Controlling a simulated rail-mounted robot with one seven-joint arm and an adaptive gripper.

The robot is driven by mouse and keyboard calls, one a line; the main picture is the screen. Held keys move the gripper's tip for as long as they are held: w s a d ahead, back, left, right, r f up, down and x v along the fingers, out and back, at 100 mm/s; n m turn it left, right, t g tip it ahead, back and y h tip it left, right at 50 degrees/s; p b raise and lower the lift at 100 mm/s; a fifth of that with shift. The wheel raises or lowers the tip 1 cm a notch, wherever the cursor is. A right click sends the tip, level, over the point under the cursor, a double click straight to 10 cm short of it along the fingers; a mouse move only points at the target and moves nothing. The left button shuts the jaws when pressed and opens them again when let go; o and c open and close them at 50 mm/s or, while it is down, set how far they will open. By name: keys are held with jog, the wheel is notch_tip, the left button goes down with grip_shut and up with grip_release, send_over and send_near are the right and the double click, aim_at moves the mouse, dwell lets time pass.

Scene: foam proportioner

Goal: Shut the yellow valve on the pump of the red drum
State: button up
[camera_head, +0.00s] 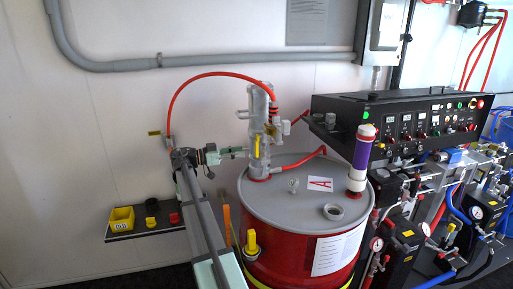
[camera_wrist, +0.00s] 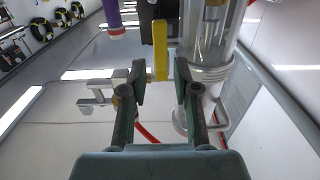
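The red drum (camera_head: 300,245) stands in the middle of the head view with a grey pump (camera_head: 258,115) upright on its lid. The yellow valve handle (camera_head: 257,146) is a narrow upright bar on the pump's near side. In the wrist view the handle (camera_wrist: 160,50) shows as a vertical bar in line with the gap between my fingertips, with space on both sides. My gripper (camera_head: 242,152) reaches from the left and is close to the handle. In the wrist view my gripper (camera_wrist: 160,78) is open and empty. I cannot tell how deep the handle lies between the fingers.
A red hose (camera_head: 215,75) arches from the pump over my arm. A purple and white cylinder (camera_head: 361,150) stands on the lid's right side. A black control panel (camera_head: 410,120) and hoses crowd the right. A shelf (camera_head: 145,229) with a yellow bin is at lower left.

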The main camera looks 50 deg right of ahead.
aim_at(257, 149)
jog(key=p+x, duration=0.2)
jog(key=x, duration=0.6)
grip_shut()
